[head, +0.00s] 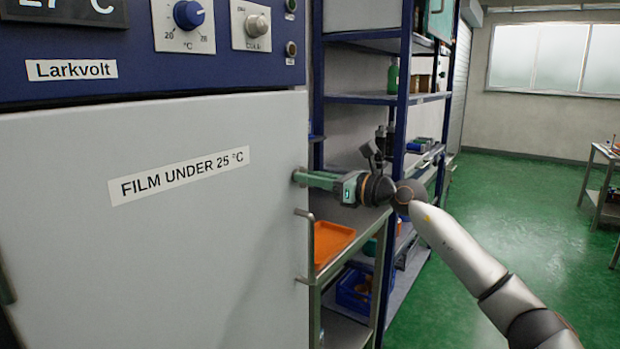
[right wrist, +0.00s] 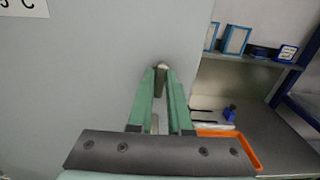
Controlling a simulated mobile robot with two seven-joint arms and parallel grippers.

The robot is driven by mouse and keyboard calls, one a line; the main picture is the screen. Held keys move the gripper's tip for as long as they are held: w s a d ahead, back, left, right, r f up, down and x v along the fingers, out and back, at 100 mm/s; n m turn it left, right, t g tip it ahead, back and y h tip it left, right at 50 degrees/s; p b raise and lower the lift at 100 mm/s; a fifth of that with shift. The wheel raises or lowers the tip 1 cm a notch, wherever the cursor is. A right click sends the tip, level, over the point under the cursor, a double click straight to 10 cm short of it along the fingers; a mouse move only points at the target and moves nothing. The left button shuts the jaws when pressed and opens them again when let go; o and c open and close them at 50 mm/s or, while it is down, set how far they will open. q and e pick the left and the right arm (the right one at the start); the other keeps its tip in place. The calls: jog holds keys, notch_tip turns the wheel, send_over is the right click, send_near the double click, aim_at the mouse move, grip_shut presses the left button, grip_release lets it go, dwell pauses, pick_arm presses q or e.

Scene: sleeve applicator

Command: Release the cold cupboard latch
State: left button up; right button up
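The cold cupboard's pale grey door (head: 170,230) fills the left of the head view, with a "FILM UNDER 25 °C" label, and looks closed. My right gripper (head: 300,177) reaches in from the right, its green fingers level at the door's right edge. In the right wrist view the fingers (right wrist: 161,76) stand slightly apart, with a small metal piece (right wrist: 162,66) at their tips, possibly the latch. The fingers hide most of it, and I cannot tell whether they grip it. My left gripper cannot be made out.
A metal bar handle (head: 304,245) stands below the right gripper. A trolley with an orange tray (head: 332,242) is close under my right arm. Blue shelving (head: 400,100) rises behind it. Green floor (head: 530,210) is open at right. A dark sliver shows at the left edge.

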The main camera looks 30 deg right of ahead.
jog(key=o, duration=0.4)
jog(key=shift+s, duration=0.1)
pick_arm(q)
jog(key=w+d+f+b, duration=0.1)
jog(key=d+f+b, duration=0.2)
jog(key=b, duration=0.6)
notch_tip(320, 180, down, 3)
jog(key=shift+w+d+r+m+h, duration=0.15)
jog(key=shift+w+d+m+h, duration=0.1)
jog(key=shift+m+h, duration=0.15)
pick_arm(e)
jog(key=v, duration=1.2)
jog(key=shift+s+d+f, duration=0.1)
jog(key=shift+s+d, duration=0.05)
pick_arm(q)
jog(key=shift+r, duration=0.1)
